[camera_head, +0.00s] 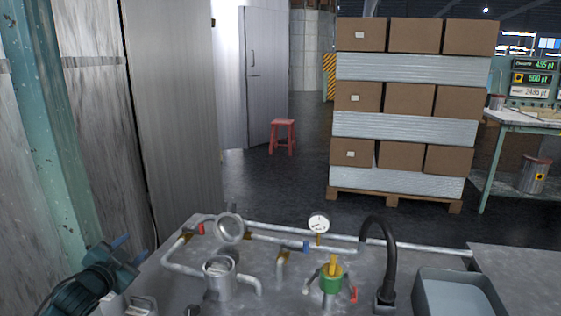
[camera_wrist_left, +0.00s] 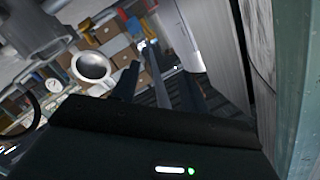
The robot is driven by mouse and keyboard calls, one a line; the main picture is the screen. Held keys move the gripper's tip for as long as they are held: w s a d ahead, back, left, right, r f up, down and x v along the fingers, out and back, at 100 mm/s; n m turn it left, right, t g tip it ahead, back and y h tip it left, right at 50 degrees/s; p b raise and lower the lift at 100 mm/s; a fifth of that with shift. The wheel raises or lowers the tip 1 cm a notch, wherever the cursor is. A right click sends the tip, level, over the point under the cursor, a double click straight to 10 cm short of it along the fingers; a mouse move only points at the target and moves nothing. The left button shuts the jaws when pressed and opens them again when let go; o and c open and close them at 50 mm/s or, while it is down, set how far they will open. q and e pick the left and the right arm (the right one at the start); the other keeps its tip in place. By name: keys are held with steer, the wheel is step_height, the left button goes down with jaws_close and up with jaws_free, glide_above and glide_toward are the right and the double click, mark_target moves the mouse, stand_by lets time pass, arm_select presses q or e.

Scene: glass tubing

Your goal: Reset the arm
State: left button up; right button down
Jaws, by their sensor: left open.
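My left arm comes in at the lower left of the head view. Its gripper (camera_head: 129,250) is raised beside the left end of the grey bench (camera_head: 195,233), and its two fingers are apart with nothing between them. In the left wrist view the open fingers (camera_wrist_left: 158,82) show dark against the tilted room, with no object between them. The gripper looks apart from the pipework. My right gripper is not in view.
The bench bears metal pipes (camera_head: 271,242), a round ring-shaped part (camera_head: 229,227), a metal pot (camera_head: 219,284), a gauge (camera_head: 319,223), a green valve (camera_head: 331,282), a black curved spout (camera_head: 371,232) and a grey basin (camera_head: 459,281). A teal post (camera_head: 52,130) stands close left. Stacked boxes (camera_head: 410,99) stand behind.

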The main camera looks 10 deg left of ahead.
arm_select(q)
steer(key=s+d+f+g+h, duration=0.1)
steer(key=s+d+f+h, duration=0.1)
steer(key=s+d+f, duration=0.4)
steer(key=s+d+f+h, duration=0.1)
steer(key=s+d+f, duration=0.15)
steer(key=d, duration=0.55)
steer(key=s+d+f+g+h, duration=0.1)
steer(key=s+d+f+h, duration=0.15)
steer(key=s+d, duration=0.35)
steer(key=s+d+n, duration=0.3)
steer(key=s+d, duration=0.5)
steer(key=d, duration=0.1)
steer(key=s+d+r+g+p, duration=0.1)
steer(key=s+r+g+p, duration=0.1)
steer(key=p, duration=0.6)
steer(key=s+d+r+n+g+p, duration=0.1)
steer(key=s+d+r+p, duration=0.1)
steer(key=r+p, duration=0.3)
steer(key=p, duration=0.3)
steer(key=shift+d+r+g+p, duration=0.2)
steer(key=shift+d+g+p, duration=0.1)
steer(key=shift+g+p, duration=0.1)
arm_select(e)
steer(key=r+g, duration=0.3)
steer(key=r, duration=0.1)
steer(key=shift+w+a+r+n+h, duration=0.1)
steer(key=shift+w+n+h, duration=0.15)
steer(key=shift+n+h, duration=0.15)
